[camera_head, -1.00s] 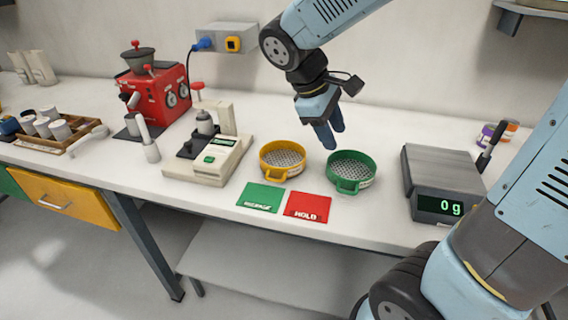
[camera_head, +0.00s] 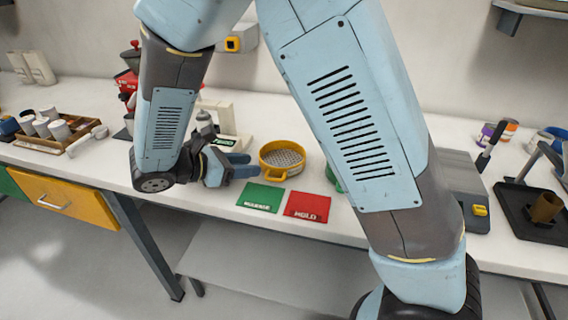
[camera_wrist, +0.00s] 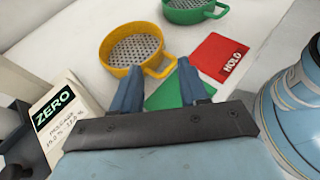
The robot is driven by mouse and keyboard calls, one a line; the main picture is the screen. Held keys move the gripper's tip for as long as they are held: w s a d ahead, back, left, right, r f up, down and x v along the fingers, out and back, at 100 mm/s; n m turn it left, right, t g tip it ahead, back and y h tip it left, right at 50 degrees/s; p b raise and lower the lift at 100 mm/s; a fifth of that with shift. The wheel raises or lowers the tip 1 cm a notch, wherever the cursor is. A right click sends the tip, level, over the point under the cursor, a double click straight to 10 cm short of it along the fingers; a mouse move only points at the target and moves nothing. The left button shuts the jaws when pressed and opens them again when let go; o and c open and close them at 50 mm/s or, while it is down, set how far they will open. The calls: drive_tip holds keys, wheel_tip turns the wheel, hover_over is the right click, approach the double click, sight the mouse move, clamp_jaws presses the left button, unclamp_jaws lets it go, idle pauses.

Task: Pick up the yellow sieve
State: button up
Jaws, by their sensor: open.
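The yellow sieve (camera_head: 283,161) stands on the white bench, left of the green sieve (camera_head: 333,176), which my arm mostly hides in the head view. My gripper (camera_head: 246,166) is low beside the yellow sieve, on its left, with its fingers pointing at it. In the wrist view the yellow sieve (camera_wrist: 137,50) lies just beyond the fingertips, its loop handle turned toward them. My gripper (camera_wrist: 156,72) is open there, its two blue fingers apart and nothing between them. The handle appears near the gap between the fingertips; I cannot tell whether they touch it.
The green release card (camera_head: 260,197) and red hold card (camera_head: 307,207) lie flat in front of the sieves. A moisture meter (camera_wrist: 62,112) stands close to the left of my gripper.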

approach(300, 165)
drive_tip(key=shift+w+d, duration=0.15)
drive_tip(key=shift+w, duration=0.05)
drive_tip(key=shift+f+x, duration=0.15)
drive_tip(key=shift+x, duration=1.2)
drive_tip(key=shift+f+x, duration=0.15)
drive_tip(key=shift+x, duration=1.25)
drive_tip(key=shift+w, duration=0.1)
clamp_jaws()
